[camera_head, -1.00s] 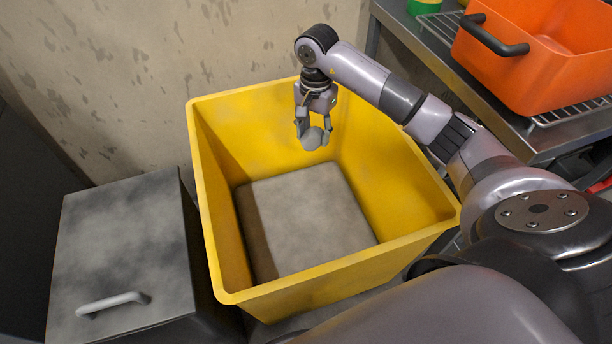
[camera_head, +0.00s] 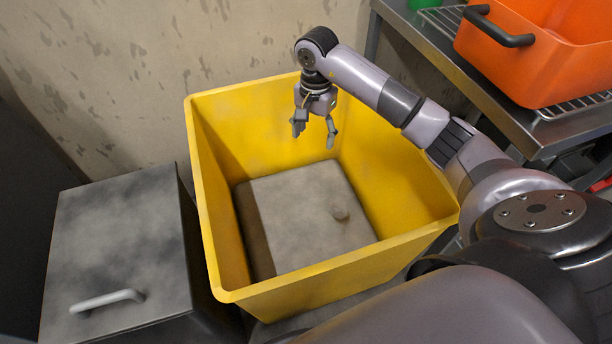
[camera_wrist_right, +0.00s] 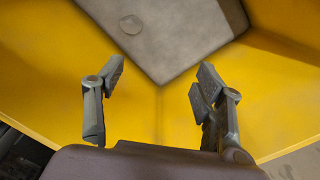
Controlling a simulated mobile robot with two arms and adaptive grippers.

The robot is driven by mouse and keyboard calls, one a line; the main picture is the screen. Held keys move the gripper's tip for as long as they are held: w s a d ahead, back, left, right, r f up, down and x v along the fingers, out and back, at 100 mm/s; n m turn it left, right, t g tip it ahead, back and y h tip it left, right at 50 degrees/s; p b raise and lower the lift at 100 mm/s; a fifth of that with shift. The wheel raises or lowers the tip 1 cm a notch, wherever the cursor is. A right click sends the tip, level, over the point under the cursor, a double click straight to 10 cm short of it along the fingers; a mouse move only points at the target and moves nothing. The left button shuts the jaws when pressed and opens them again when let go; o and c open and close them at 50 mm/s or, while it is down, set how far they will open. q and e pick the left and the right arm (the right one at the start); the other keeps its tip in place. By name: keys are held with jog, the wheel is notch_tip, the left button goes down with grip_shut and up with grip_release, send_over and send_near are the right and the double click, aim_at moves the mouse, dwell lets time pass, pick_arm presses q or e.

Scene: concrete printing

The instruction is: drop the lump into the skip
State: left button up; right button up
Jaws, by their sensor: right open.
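The grey lump (camera_head: 340,213) lies on the grey floor inside the yellow skip (camera_head: 222,282), right of the floor's middle. It also shows in the right wrist view (camera_wrist_right: 131,25), beyond the fingers and apart from them. My right gripper (camera_head: 314,132) is open and empty. It hangs inside the skip's opening near the back wall, above and behind the lump. In the right wrist view its two fingers (camera_wrist_right: 158,80) are spread wide with nothing between them. My left gripper is not in view.
A dark grey box with a lid and pale handle (camera_head: 108,301) stands left of the skip. At the upper right, a metal table (camera_head: 470,78) carries an orange tub (camera_head: 520,72) on a wire rack. A stained wall is behind the skip.

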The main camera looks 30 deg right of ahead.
notch_tip(320, 180, up, 12)
dwell(0.7)
dwell(0.4)
